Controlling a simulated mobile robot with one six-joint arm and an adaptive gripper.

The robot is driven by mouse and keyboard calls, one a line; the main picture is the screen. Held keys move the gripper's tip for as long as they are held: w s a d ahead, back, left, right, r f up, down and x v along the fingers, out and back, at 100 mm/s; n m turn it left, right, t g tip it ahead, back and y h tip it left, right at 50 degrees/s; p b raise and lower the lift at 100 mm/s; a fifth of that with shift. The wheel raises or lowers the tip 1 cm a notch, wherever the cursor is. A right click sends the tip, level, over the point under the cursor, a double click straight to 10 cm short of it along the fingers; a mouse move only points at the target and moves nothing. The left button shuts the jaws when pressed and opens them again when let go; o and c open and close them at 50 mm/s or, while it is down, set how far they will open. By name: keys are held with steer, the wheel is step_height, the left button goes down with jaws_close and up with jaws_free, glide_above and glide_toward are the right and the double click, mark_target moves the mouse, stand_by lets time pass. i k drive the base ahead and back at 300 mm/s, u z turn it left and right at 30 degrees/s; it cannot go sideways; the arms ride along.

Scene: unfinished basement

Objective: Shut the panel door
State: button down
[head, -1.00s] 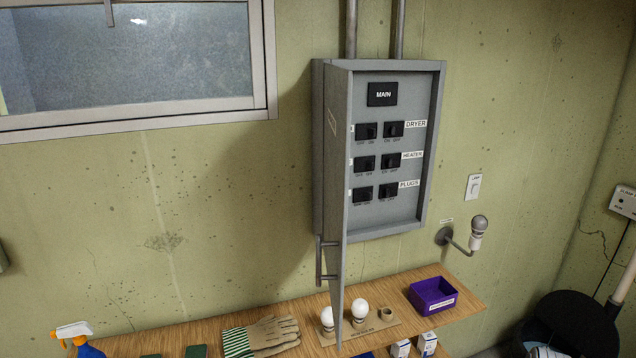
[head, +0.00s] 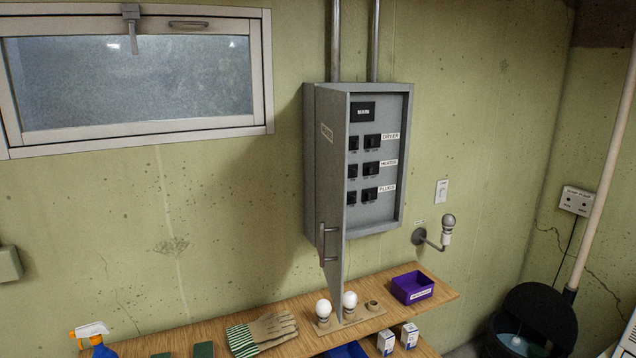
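The grey breaker panel (head: 390,218) hangs on the green wall. Its panel door (head: 332,190) is hinged on the left and stands open, swung out toward me, so I see it at a steep angle. A grey bar handle (head: 322,245) is on the lower part of the door's outer face. Inside, a MAIN breaker (head: 363,112) sits above rows of black switches labelled DRYER, HEATER and PLUGS. The door hides part of the left switch column. My gripper is not in view.
A wooden shelf (head: 440,290) runs below the panel with gloves (head: 262,332), two white bulbs on a holder, a purple bin (head: 412,287) and a spray bottle (head: 92,338). A wall lamp (head: 446,230) juts out right of the panel.

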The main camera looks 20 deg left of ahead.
mark_target(332, 105)
steer(key=u, duration=1.05)
steer(key=i, duration=0.5)
steer(key=z, duration=0.2)
steer(key=k, duration=0.65)
